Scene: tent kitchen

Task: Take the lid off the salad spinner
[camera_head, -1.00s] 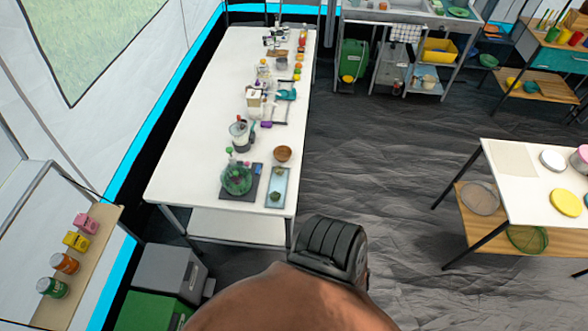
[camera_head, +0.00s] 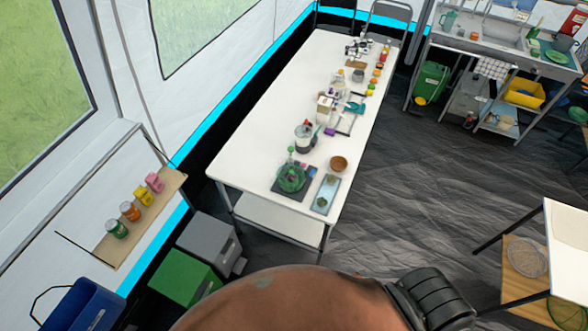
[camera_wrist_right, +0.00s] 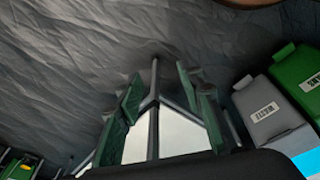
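A see-through green bowl-like thing (camera_head: 291,178) with something pink and green above it stands on a dark mat at the near end of the long white table (camera_head: 262,140). It looks like the salad spinner, but it is too small to tell the lid clearly. My right gripper (camera_wrist_right: 160,82) shows in the right wrist view, its two green-padded fingers spread apart with nothing held between them. It is well away from the bowl. My left gripper is not in view.
Near the bowl are a brown bowl (camera_head: 339,163), a light blue tray (camera_head: 325,194) and a clear jug-like container (camera_head: 304,138). A grey bin (camera_head: 208,243) and a green bin (camera_head: 183,281) stand left of the table's near end.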

